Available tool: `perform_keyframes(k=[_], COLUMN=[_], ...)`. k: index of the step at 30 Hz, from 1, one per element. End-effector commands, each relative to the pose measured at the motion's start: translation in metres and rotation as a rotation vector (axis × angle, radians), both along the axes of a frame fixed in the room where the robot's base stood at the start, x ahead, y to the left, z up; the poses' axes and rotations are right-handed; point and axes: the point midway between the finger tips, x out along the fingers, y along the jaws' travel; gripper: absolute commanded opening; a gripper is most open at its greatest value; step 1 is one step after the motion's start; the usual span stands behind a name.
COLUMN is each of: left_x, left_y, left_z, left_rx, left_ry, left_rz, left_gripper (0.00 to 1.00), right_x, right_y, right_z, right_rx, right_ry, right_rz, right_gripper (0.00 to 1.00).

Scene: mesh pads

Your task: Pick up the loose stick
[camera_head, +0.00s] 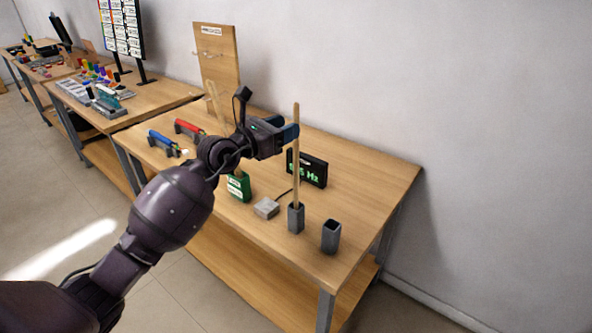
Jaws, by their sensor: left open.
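A long thin wooden stick (296,160) stands upright with its lower end in a dark grey square holder (296,219) on the table. My left gripper (291,133) reaches in from the left at the height of the stick's upper part. Its jaws are open and its fingertips are at the stick; whether they touch it cannot be told. A second grey square holder (331,237), to the right, has an open top and no stick in it. My right gripper is out of view.
A black display with green digits (308,168) stands behind the stick. A small grey block (266,208) and a green box (239,187) are to its left. Red (188,128) and blue (163,141) tools lie farther left. A wooden board (217,65) stands at the back. The table's right end is clear.

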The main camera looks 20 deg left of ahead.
Motion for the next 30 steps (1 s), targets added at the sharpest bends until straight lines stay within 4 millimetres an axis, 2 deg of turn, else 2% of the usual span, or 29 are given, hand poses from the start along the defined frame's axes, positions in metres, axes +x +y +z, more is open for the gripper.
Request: perform_keyframes(k=[13,23,30], left_x=[0.039,0.043,0.043], left_y=[-0.028,-0.031,-0.031], left_z=[-0.003,-0.004,-0.004], left_rx=[-0.001,-0.001,-0.001], left_ry=[-0.001,0.001,0.001], left_rz=[0.000,0.000,0.000], left_gripper=[0.45,0.45,0.09], right_x=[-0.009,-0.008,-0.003], right_y=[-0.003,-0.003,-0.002], right_z=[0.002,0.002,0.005], right_rx=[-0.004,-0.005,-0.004], right_ry=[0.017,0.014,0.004], right_rz=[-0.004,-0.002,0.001], right_gripper=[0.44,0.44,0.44])
